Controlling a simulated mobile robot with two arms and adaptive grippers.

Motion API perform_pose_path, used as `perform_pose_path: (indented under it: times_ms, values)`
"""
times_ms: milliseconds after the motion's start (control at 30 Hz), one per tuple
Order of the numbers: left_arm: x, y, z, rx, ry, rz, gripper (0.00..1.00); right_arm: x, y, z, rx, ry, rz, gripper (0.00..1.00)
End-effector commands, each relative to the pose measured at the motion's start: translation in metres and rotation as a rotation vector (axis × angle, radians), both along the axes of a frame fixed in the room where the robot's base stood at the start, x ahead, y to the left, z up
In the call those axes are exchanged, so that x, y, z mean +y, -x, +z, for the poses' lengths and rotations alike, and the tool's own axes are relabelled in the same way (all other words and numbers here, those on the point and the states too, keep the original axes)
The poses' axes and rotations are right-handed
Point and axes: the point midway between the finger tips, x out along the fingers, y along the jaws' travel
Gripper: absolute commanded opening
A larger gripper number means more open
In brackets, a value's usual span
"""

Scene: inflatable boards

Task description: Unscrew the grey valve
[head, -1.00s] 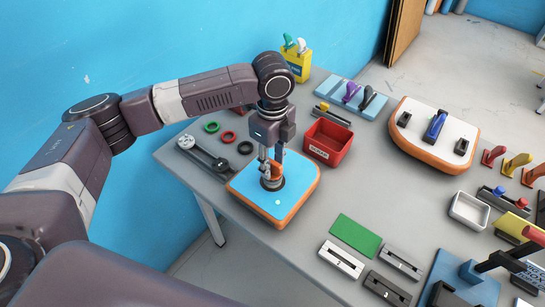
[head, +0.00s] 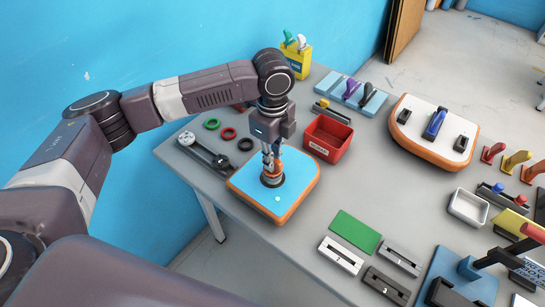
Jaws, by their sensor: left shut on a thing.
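A small inflatable board (head: 248,191) with a blue top and orange rim lies near the table's left front edge. The grey valve (head: 272,181) stands upright near the middle of the board, with a dark ring at its base. My left gripper (head: 271,168) points straight down over the board and is shut on the valve. I cannot tell how far the valve is turned. My right gripper is not in view.
A red bin (head: 327,138) stands close to the right of the gripper. A dark wrench-like tool (head: 205,150) and several rings lie to the left. A white-topped board (head: 433,128) lies at the back right. A green mat (head: 355,232) lies in front.

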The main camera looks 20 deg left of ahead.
Motion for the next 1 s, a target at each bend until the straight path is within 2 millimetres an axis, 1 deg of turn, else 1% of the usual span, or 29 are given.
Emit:
perform_pose_path:
  times_ms: [33, 700, 833, 1000]
  values:
    - [0.000, 0.000, 0.003, 0.001, 0.001, 0.016, 0.00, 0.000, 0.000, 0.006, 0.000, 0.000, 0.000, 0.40]
    - [-0.001, 0.001, 0.002, 0.002, 0.000, 0.229, 0.00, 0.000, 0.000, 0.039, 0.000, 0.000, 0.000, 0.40]
    - [-0.001, 0.001, 0.001, 0.001, 0.001, 0.263, 0.00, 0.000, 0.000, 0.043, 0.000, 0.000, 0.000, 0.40]
    - [-0.001, 0.001, 0.000, 0.001, 0.001, 0.276, 0.00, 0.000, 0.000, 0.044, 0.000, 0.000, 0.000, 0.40]
